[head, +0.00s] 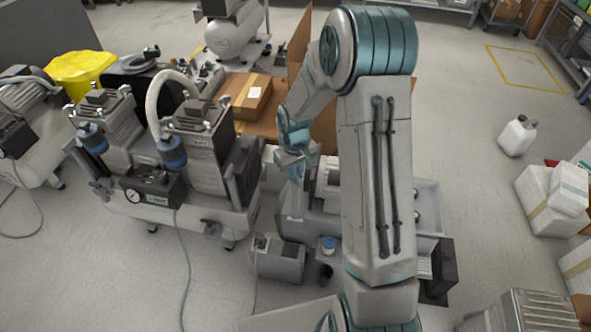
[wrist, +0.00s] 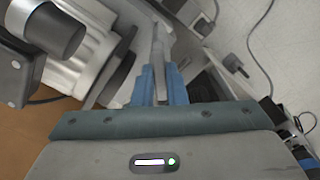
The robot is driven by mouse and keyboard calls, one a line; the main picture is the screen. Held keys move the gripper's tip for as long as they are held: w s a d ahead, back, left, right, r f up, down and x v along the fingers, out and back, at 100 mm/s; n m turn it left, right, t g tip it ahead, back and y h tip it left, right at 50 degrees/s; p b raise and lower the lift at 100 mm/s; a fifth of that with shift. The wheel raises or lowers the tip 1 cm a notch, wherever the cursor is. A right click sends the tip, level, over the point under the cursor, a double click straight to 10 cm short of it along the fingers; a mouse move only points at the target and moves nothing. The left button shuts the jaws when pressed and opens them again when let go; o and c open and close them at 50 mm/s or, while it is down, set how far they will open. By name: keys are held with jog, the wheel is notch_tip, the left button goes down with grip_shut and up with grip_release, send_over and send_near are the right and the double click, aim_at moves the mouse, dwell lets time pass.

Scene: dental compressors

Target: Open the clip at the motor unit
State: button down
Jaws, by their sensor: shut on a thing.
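My gripper (head: 297,174) points down at the grey motor unit (head: 327,186) in the middle of the head view, just behind my arm. In the wrist view its two blue fingers (wrist: 160,72) are close together, shut on a thin grey piece, which I take to be the clip (wrist: 159,48). The grey motor housing (wrist: 85,60) fills the left side of the wrist view. The clip's far end and its exact position cannot be made out. My arm hides part of the motor unit in the head view.
A twin-motor compressor (head: 180,160) with a gauge and hose stands left of my gripper. An open cardboard box (head: 268,122) lies behind it. A grey box (head: 278,261) stands in front on the floor.

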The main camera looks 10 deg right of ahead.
jog(key=n+p, duration=0.2)
jog(key=n, duration=0.2)
jog(key=shift+r+n, duration=0.15)
jog(key=shift+n, duration=0.15)
jog(key=n+p, duration=0.2)
jog(key=n, duration=0.2)
jog(key=shift+n, duration=0.4)
jog(key=c, duration=1.5)
grip_release()
jog(key=shift+o, duration=0.2)
notch_tip(320, 180, up, 14)
jog(key=p, duration=0.2)
jog(key=shift+f, duration=0.2)
